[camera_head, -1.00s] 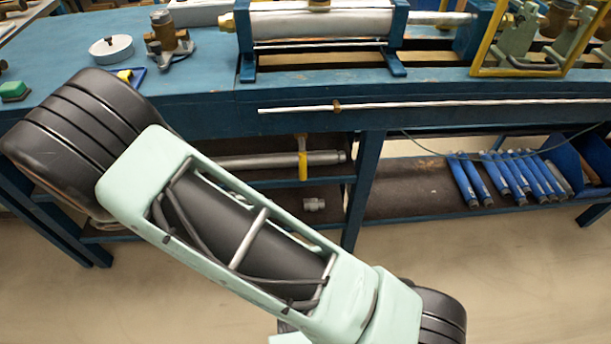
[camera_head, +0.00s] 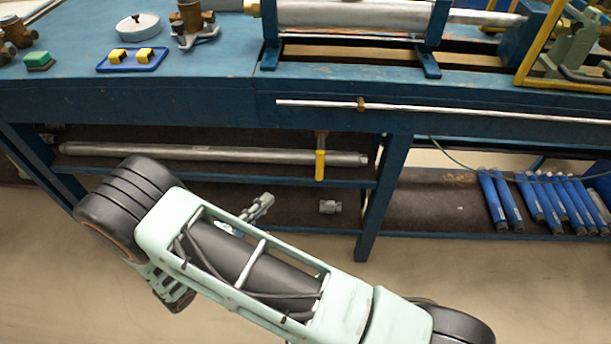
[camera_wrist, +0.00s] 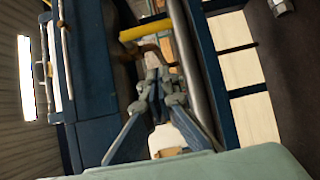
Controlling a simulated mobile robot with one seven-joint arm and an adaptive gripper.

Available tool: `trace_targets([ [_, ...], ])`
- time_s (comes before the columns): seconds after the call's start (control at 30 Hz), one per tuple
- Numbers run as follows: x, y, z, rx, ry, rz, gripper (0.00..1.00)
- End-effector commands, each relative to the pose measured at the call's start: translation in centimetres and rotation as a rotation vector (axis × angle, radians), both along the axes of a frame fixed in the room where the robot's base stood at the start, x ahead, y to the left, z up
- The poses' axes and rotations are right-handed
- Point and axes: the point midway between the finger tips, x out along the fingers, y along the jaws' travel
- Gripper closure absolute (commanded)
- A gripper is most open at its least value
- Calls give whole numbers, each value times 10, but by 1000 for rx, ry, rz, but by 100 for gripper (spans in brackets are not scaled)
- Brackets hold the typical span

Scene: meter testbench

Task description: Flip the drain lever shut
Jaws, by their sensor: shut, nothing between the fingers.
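The drain lever (camera_head: 320,163) has a yellow handle that hangs down from a brass-coloured fitting near the right end of a long grey pipe (camera_head: 200,152) under the bench. In the wrist view the yellow handle (camera_wrist: 146,30) lies beyond my fingertips, beside the pipe (camera_wrist: 188,60). My gripper (camera_head: 265,199) is shut and empty, below the pipe and to the left of the lever in the head view. In the wrist view my gripper (camera_wrist: 161,77) points towards the handle, with a visible gap between them.
The blue bench (camera_head: 180,105) overhangs the pipe. A small metal fitting (camera_head: 330,207) sits on the lower shelf, and several blue cylinders (camera_head: 545,200) lie to the right. A bench leg (camera_head: 383,195) stands right of the lever.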

Motion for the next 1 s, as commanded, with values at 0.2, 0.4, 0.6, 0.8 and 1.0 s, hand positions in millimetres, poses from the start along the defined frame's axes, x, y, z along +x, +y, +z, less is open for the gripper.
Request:
trace_targets([
  [0.2, 12, -9, 0, 1, -1, -4, 100],
  [0.4, 44, -34, -1, 0, 0, -8, 100],
  [0.6, 79, -58, -1, 1, -1, -6, 100],
  [0.8, 86, -86, 0, -1, 2, -4, 100],
  [1.0, 88, -97, 0, 1, 0, -3, 100],
])
